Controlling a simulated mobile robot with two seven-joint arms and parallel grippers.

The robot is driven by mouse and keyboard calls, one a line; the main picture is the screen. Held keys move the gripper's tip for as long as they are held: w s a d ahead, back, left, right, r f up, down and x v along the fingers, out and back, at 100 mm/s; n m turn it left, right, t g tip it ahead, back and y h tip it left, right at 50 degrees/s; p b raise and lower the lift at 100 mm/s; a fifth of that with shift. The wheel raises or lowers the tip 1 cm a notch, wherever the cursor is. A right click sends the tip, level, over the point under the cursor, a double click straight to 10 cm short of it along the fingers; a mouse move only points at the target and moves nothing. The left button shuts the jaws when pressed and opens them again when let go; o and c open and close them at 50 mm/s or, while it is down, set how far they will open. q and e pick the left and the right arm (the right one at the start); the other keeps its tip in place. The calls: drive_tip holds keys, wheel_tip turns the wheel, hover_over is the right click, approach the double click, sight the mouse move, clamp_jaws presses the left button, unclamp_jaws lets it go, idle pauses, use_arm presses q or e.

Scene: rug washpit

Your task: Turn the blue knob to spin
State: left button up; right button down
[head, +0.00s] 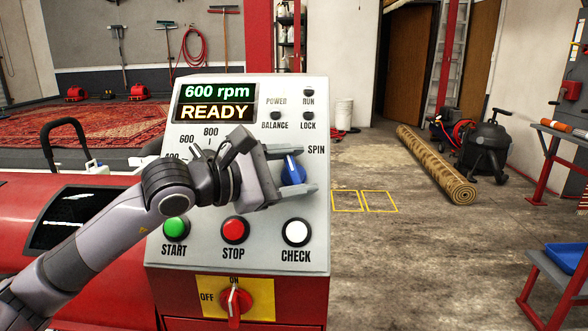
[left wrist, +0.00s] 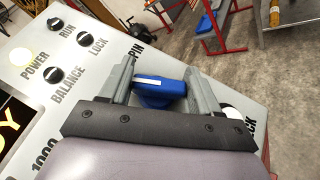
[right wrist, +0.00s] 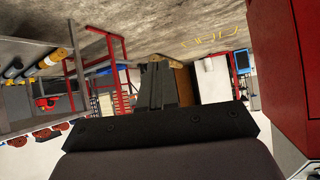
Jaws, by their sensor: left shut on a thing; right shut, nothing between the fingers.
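The blue knob (head: 294,169) is on the right side of the white control panel (head: 318,215), just below the SPIN label. My left gripper (head: 300,170) reaches it from the left, with one finger above and one below the knob. In the left wrist view the blue knob (left wrist: 160,88) with its white pointer line sits between the two fingers, and the gripper is shut on it. The display reads 600 rpm and READY. My right gripper (right wrist: 160,85) shows in the right wrist view, its fingers shut together and empty, away from the panel.
Below the knob are a green START button (head: 174,229), a red STOP button (head: 235,231) and a white CHECK button (head: 296,232). A red switch (head: 236,301) sits under them. A rolled rug (head: 440,166) and a black vacuum (head: 487,147) are on the floor at right.

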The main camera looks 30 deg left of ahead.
use_arm(q)
drive_tip(key=shift+a+r+m+g+h+p, duration=0.1)
drive_tip(key=shift+r+m+g+h+p, duration=0.15)
drive_tip(key=shift+m+g+p, duration=0.4)
drive_tip(key=m+g+p, duration=0.2)
drive_tip(key=shift+r+m+g+h, duration=0.15)
drive_tip(key=shift+m+g+h, duration=0.1)
drive_tip(key=shift+m+h, duration=0.1)
drive_tip(key=m+g+p, duration=0.2)
drive_tip(key=p, duration=0.2)
drive_tip(key=shift+m+g+p, duration=0.6)
drive_tip(key=shift+g+p, duration=0.15)
drive_tip(key=shift+g, duration=0.05)
drive_tip(key=shift+f+m+g+p, duration=0.4)
drive_tip(key=shift+m+g+p, duration=0.3)
drive_tip(key=shift+g+p, duration=0.25)
use_arm(e)
wheel_tip(320, 180, up, 8)
drive_tip(key=s+d, duration=0.1)
drive_tip(key=shift+r, duration=0.15)
drive_tip(key=shift+d, duration=0.15)
use_arm(q)
drive_tip(key=o, duration=1)
drive_tip(key=shift+c, duration=0.2)
